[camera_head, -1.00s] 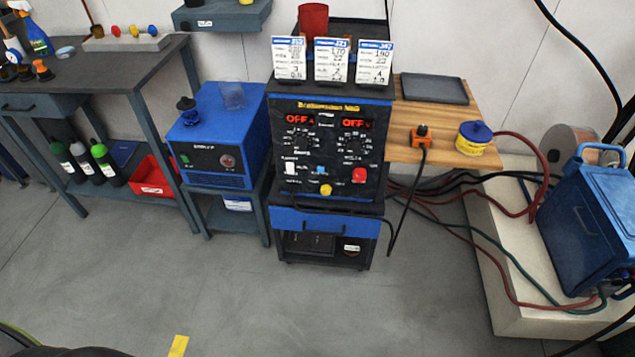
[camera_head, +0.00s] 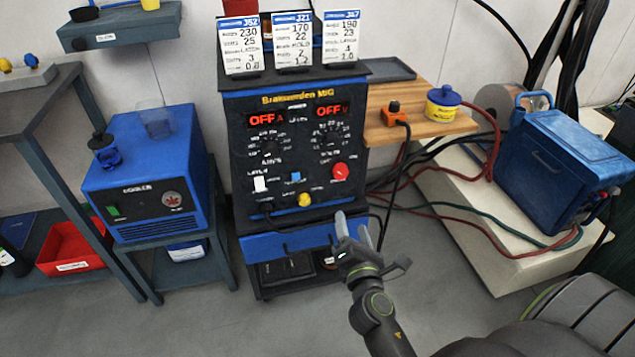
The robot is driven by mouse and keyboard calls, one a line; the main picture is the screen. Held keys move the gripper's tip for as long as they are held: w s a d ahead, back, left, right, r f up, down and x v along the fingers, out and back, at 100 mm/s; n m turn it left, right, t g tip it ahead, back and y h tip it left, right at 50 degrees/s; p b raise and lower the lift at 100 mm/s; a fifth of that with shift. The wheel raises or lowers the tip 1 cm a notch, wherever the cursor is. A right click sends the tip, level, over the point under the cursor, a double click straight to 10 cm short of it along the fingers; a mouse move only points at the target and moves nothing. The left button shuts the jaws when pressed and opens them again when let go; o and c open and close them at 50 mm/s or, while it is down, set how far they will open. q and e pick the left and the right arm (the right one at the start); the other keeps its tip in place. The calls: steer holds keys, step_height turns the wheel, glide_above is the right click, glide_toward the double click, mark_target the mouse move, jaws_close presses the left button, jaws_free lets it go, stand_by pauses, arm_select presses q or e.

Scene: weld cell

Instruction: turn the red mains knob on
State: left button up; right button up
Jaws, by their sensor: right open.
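The red mains knob (camera_head: 340,171) is at the lower right of the black front panel of the welding machine (camera_head: 293,150). Both displays on the panel read OFF. My right gripper (camera_head: 355,222) is open and empty, with its fingers pointing up toward the panel. It appears below and slightly right of the red knob in the picture, apart from it. How far it is from the panel in depth I cannot tell. The knob is not covered. My left gripper is not in view.
A white switch (camera_head: 260,184), a blue switch (camera_head: 296,178) and a yellow knob (camera_head: 305,200) sit near the red knob. A blue cooler (camera_head: 145,175) stands left. A wooden shelf (camera_head: 440,127) and hanging cables are right. Open floor lies in front.

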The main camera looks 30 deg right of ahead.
glide_toward(341, 175)
steer(key=b+x, duration=0.1)
steer(key=x, duration=0.6)
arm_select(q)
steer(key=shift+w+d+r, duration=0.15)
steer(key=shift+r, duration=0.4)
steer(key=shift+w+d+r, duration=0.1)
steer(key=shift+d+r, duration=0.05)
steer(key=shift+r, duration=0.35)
arm_select(e)
steer(key=shift+x, duration=0.8)
steer(key=shift+a+r, duration=0.1)
steer(key=shift+c, duration=0.2)
steer(key=c, duration=1)
